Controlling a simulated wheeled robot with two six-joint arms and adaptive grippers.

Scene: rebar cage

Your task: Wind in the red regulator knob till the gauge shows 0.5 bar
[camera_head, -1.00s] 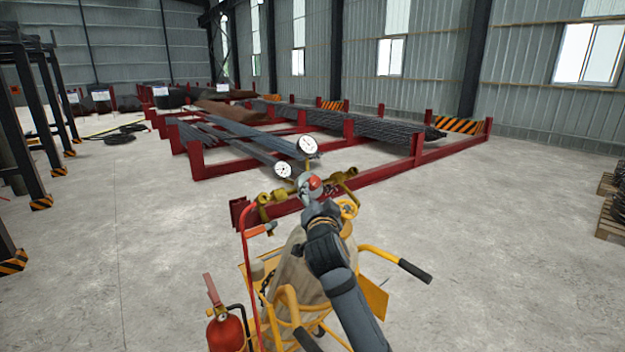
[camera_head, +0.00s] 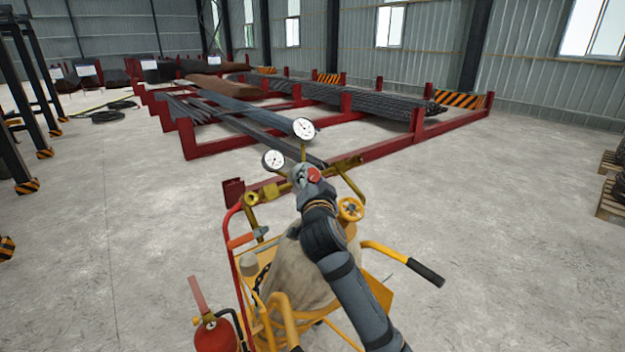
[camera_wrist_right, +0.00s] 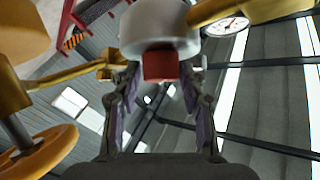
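The red regulator knob (camera_head: 314,174) sits on the grey regulator body (camera_head: 300,174), between brass fittings. Two white round gauges, an upper one (camera_head: 303,128) and a lower one (camera_head: 273,160), stand above it; their readings are too small to tell. My right gripper (camera_head: 311,184) is at the knob. In the right wrist view, the fingers (camera_wrist_right: 160,72) straddle the red knob (camera_wrist_right: 160,65), one on each side; whether they press on it I cannot tell. One gauge (camera_wrist_right: 228,26) shows partly at the top there. My left gripper is not in view.
The regulator is on a yellow cart (camera_head: 380,292) with a black-gripped handle (camera_head: 425,272) and a yellow handwheel (camera_head: 350,209). A red hose (camera_head: 236,270) and a fire extinguisher (camera_head: 215,335) are at its left. Red racks (camera_head: 190,140) hold bars behind.

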